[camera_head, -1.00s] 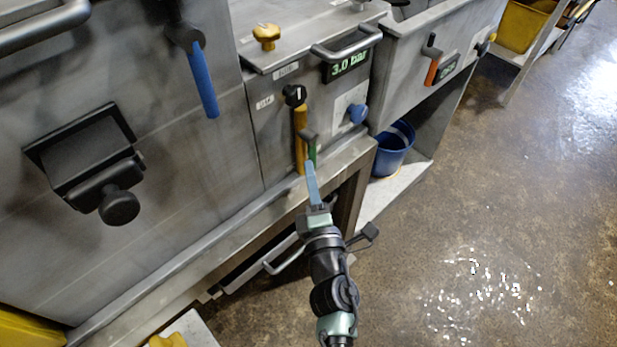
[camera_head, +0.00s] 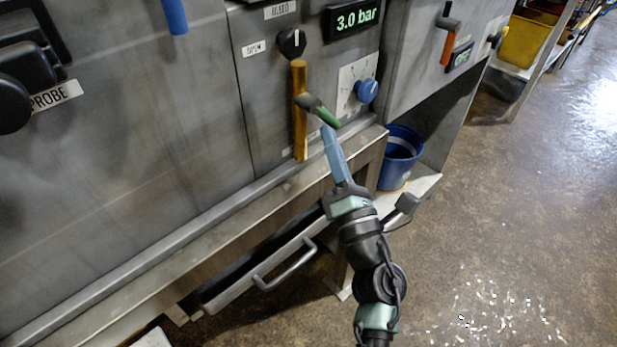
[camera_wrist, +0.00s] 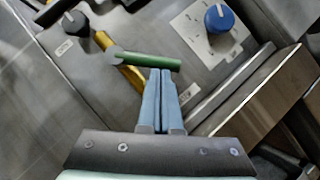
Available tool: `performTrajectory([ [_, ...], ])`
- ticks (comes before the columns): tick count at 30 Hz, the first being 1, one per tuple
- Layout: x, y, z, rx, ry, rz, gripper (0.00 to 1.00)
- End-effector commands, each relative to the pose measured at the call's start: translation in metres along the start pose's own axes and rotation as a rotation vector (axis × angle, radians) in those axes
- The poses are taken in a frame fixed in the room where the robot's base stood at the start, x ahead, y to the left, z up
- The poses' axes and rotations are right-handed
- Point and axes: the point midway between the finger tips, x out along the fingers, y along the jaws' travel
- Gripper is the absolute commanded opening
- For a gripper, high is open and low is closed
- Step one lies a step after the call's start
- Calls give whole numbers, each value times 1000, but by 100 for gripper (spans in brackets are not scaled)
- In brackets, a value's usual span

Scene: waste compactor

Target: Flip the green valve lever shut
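The green valve lever (camera_head: 327,116) sticks out from a grey hub on the front panel, beside a long yellow-orange bar (camera_head: 299,125). In the head view it slopes down to the right. In the wrist view the green lever (camera_wrist: 150,61) lies nearly crosswise just beyond my fingertips. My gripper (camera_head: 328,133) has its blue fingers together with nothing between them. In the wrist view the fingertips of my gripper (camera_wrist: 161,75) meet the lever's lower edge near its free end; they touch it or almost touch it.
A black knob (camera_head: 292,42) sits above the yellow-orange bar. A blue knob (camera_head: 366,90) on a white plate is close to the right of the lever. A display (camera_head: 353,19) reads 3.0 bar. A metal ledge (camera_head: 230,208) runs below; a blue bucket (camera_head: 400,150) stands right.

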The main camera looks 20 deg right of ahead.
Motion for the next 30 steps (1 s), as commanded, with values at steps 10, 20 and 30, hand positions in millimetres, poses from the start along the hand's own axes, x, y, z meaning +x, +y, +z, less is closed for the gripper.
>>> performTrajectory([
  [10, 9, -14, 16, -280, -7, 187, 0],
  [20, 20, -9, 31, -515, -5, 344, 0],
  [30, 26, -1, 39, -599, -1, 401, 0],
])
